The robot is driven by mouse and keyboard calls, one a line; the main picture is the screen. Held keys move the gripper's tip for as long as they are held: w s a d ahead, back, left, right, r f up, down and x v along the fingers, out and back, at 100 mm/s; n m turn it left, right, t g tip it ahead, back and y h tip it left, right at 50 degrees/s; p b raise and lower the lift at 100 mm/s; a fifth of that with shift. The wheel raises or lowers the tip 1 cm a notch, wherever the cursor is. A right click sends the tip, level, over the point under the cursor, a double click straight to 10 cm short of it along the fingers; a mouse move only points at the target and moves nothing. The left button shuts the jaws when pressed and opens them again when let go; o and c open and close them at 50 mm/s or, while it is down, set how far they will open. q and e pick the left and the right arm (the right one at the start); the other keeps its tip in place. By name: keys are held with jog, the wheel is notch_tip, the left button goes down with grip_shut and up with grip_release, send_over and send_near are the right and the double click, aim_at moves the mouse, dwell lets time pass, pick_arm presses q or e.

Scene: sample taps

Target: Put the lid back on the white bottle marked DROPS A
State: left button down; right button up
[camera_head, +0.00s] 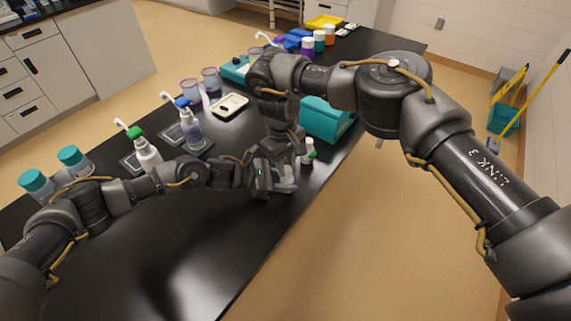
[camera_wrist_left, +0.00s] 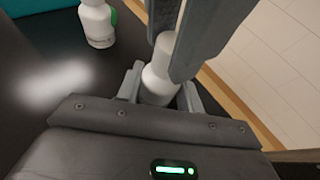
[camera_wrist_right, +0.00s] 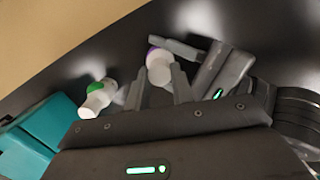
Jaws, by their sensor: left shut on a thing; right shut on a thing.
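A white bottle (camera_wrist_left: 158,82) stands upright between the fingers of my left gripper (camera_wrist_left: 160,90), which is shut on it. A white lid (camera_wrist_left: 165,43) is at the bottle's top, between the fingers of my right gripper (camera_wrist_left: 186,35), shut on it from above. Lid and bottle look in line; whether the lid is seated I cannot tell. In the right wrist view the lid (camera_wrist_right: 160,74) shows from above, with a purple patch (camera_wrist_right: 152,51) beside it. A second white bottle (camera_head: 308,145) with a green patch stands close by. No lettering is readable.
A teal box (camera_head: 325,120) stands just behind the second bottle. Dispenser bottles (camera_head: 149,154) on dark pads and teal-capped jars (camera_head: 70,157) stand along the left side. A white tray-like device (camera_head: 230,105) lies further back. The black bench's front (camera_head: 190,260) is clear; its right edge is close to the grippers.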

jog(key=o, duration=0.9)
jog(key=shift+o, duration=0.2)
jog(key=shift+r, duration=2.3)
jog(key=shift+c, duration=0.3)
